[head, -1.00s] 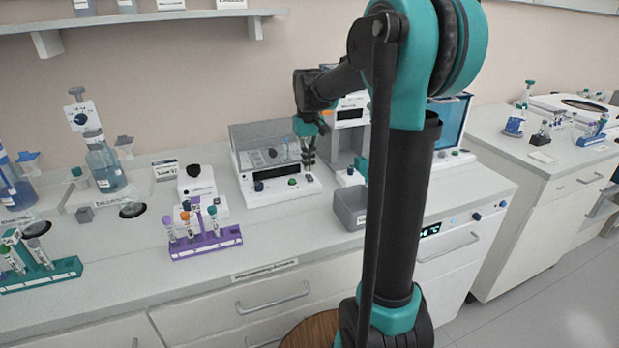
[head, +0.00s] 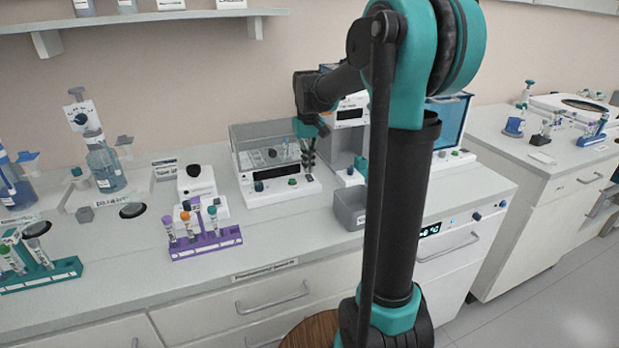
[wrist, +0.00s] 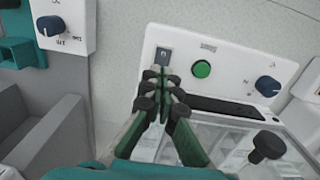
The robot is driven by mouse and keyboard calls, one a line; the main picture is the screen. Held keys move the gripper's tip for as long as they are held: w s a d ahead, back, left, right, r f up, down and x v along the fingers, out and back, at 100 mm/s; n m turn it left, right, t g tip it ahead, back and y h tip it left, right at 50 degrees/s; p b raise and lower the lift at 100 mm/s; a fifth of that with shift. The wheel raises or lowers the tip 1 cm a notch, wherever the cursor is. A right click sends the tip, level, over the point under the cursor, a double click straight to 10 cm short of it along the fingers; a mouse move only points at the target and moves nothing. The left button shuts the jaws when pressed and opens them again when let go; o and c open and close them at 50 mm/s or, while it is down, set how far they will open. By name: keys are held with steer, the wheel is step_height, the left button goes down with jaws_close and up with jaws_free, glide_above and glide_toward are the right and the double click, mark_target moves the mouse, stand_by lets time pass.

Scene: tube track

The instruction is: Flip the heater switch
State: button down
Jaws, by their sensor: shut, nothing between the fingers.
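The heater (head: 281,187) is a white box on the bench with a clear lidded top. In the wrist view its front panel (wrist: 226,55) carries a small grey rocker switch (wrist: 163,56) at the panel's left end, a green button (wrist: 202,68) and a dark blue knob (wrist: 267,86). My gripper (wrist: 158,74) is shut and empty, with its fingertips right by the lower edge of the rocker switch. I cannot tell whether they touch it. In the head view my gripper (head: 309,168) points down at the right end of the panel.
Another white device with a knob (wrist: 50,26) and a grey bin (head: 350,208) stand close beside the heater. A purple tube rack (head: 206,243) and a small white device (head: 197,182) are to its left. The bench front before the heater is clear.

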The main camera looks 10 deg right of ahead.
mark_target(308, 175)
steer(key=shift+f, duration=0.75)
stand_by(0.4)
steer(key=shift+r, duration=3.5)
